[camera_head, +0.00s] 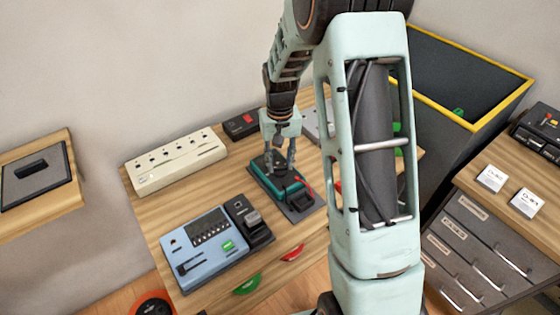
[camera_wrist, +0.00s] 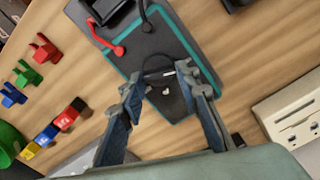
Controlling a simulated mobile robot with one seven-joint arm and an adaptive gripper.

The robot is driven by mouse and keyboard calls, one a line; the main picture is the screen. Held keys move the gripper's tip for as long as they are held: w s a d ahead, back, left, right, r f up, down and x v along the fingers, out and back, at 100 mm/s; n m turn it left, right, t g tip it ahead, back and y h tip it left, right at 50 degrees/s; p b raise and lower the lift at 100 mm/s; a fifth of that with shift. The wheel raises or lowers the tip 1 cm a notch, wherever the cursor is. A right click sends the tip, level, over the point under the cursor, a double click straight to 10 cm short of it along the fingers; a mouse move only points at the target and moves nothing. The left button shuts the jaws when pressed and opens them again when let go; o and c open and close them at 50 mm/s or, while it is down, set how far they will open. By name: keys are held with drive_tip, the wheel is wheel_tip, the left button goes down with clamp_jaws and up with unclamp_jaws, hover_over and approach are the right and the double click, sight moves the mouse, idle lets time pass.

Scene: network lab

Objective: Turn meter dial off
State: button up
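The meter (camera_head: 275,190) is a dark device with a teal rim, lying on a dark pad on the wooden bench. It fills the upper middle of the wrist view (camera_wrist: 180,48). Its round black dial (camera_wrist: 163,84) has a small white mark and sits at the meter's near end in the wrist view. My gripper (camera_head: 281,166) points down over the meter. In the wrist view its two fingers (camera_wrist: 163,78) are spread apart, one on each side of the dial. I cannot tell whether they touch it. In the head view the fingers partly hide the dial.
Red and black leads (camera_wrist: 119,50) run on the meter. A blue device (camera_head: 203,250) and a cream power strip (camera_head: 178,160) stand nearby on the bench. Coloured connectors (camera_wrist: 45,50) lie beside the meter. A dark bin with a yellow rim (camera_head: 480,60) stands at the right.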

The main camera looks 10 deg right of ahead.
drive_tip(key=o, duration=0.5)
drive_tip(key=shift+c, duration=0.2)
wheel_tip(320, 180, up, 12)
idle(0.5)
